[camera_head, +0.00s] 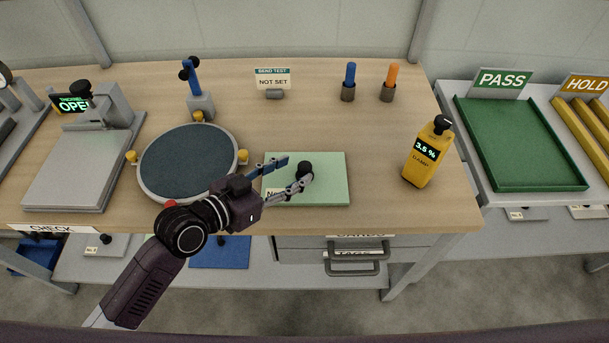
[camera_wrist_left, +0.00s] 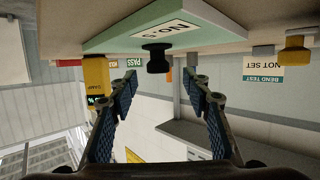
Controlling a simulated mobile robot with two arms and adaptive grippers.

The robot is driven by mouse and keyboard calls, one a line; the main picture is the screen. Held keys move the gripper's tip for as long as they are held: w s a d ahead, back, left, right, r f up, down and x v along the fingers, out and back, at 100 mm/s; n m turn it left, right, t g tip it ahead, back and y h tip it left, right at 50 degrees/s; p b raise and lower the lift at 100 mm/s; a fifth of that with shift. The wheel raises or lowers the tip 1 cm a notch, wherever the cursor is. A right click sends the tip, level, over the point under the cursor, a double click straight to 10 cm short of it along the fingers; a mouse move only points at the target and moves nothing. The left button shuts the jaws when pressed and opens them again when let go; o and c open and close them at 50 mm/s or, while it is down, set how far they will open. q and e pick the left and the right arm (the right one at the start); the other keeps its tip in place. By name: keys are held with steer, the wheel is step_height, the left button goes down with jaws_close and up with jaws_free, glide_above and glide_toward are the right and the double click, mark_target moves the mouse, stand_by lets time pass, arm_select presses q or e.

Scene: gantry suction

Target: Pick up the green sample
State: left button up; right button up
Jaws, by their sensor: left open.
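The green sample (camera_head: 325,188) is a pale green flat slab with a black knob (camera_head: 304,168) on top and a partly hidden "No" label. It lies on the wooden bench right of the round dark plate. My left gripper (camera_head: 295,169) is open over the slab's left part, its fingers apart and nothing held. In the left wrist view, which appears upside down, the green sample (camera_wrist_left: 205,15) shows its label and the knob (camera_wrist_left: 157,58). The knob appears just past the open fingertips (camera_wrist_left: 163,83) and apart from them. My right gripper is not in view.
A round dark plate (camera_head: 187,160) with yellow knobs stands left of the sample. A yellow meter reading 3.5 % (camera_head: 427,155) stands to the right. Blue (camera_head: 349,80) and orange (camera_head: 390,80) pens stand behind. A green PASS tray (camera_head: 520,145) is at the far right.

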mark_target(299, 169)
arm_select(q)
steer(key=x, duration=0.2)
steer(key=p+x, duration=0.1)
steer(key=x, duration=0.2)
steer(key=shift+s+f, duration=0.1)
steer(key=shift+f, duration=0.15)
steer(key=shift+s, duration=0.1)
jaws_close()
